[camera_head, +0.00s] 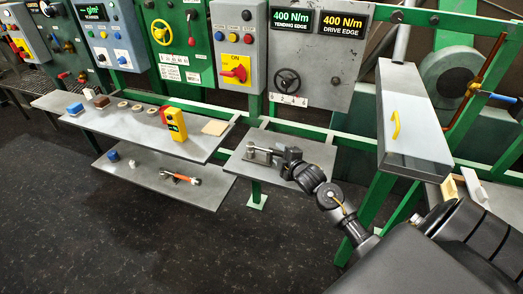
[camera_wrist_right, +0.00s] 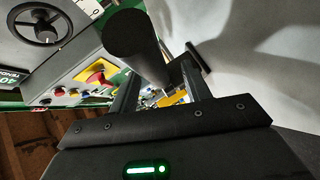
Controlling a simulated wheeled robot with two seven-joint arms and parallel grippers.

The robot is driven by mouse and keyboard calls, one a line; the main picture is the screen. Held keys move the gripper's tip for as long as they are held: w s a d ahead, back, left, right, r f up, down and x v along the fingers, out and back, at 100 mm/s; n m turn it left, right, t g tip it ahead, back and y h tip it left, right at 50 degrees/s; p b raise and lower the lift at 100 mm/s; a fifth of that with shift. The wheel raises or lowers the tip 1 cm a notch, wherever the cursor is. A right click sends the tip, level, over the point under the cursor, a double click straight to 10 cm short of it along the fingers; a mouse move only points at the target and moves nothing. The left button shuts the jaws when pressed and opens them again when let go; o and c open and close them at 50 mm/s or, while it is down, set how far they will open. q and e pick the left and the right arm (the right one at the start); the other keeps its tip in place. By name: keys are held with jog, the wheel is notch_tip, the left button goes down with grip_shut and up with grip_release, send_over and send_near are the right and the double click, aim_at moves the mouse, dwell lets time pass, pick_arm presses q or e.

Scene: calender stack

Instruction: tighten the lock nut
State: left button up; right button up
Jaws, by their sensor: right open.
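A small grey metal fixture (camera_head: 257,153) stands on the small grey shelf (camera_head: 238,168) in the head view. I cannot make out the lock nut itself. My right gripper (camera_head: 283,158) reaches the right side of this fixture; whether it touches it is too small to tell. In the right wrist view the two fingers (camera_wrist_right: 162,95) are apart, so it is open. A dark round bar (camera_wrist_right: 133,42) rises in front of the fingers there and hides part of what lies between them. An orange-handled wrench (camera_head: 182,178) lies on the lower shelf. My left gripper is not in view.
The long shelf (camera_head: 110,122) at the left carries a yellow and red handheld device (camera_head: 175,124), a blue block (camera_head: 75,108) and several rings. Control panels with a red switch (camera_head: 235,72) and a handwheel (camera_head: 287,81) stand behind. A grey box with a yellow handle (camera_head: 396,124) stands right.

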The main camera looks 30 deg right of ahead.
jog(key=shift+c, duration=0.3)
grip_shut()
jog(key=shift+r, duration=0.15)
